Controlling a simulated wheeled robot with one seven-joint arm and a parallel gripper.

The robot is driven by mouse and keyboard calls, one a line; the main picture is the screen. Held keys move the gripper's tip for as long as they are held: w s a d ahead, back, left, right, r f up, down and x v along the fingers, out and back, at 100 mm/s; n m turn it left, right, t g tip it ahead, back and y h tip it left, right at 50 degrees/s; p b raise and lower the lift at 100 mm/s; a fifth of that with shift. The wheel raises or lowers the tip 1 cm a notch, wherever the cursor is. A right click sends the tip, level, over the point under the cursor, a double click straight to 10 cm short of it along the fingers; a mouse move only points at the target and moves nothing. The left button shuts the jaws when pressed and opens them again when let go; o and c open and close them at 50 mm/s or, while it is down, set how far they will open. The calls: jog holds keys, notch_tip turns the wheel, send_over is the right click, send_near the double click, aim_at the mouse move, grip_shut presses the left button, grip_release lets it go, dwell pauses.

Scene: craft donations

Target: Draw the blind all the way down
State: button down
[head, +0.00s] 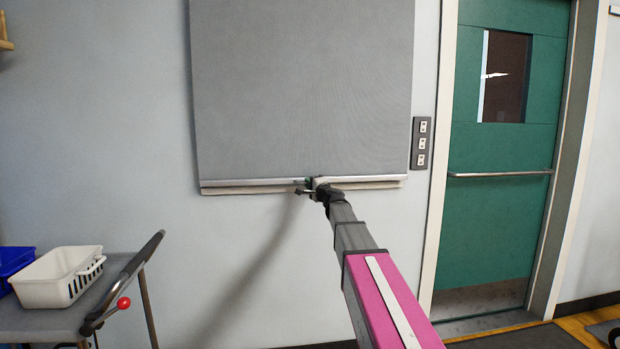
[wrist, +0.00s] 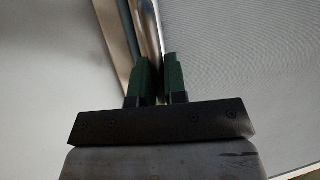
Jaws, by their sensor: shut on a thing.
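The grey blind (head: 302,90) hangs on the pale wall. Its metal bottom bar (head: 250,182) lies just above a pale sill-like ledge (head: 240,190) and slightly overlaps it in view. My gripper (head: 309,183) is at the bar, right of its middle, with my arm reaching up from the lower right. In the wrist view the two green fingers (wrist: 159,80) are shut on the shiny bar (wrist: 147,35), with the blind's grey cloth (wrist: 235,60) to the right. The blind's top is out of view.
A cart (head: 50,322) at the lower left carries a white basket (head: 60,278) and a blue bin (head: 14,262). A green door (head: 505,210) with a push bar stands to the right. A switch panel (head: 422,143) is between blind and door. The wall below the blind is bare.

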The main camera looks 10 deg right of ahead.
jog(key=shift+f, duration=0.3)
jog(key=c, duration=1.2)
grip_release()
jog(key=shift+s, duration=0.15)
jog(key=v, duration=1)
jog(key=shift+s+d, duration=0.2)
jog(key=shift+s, duration=0.05)
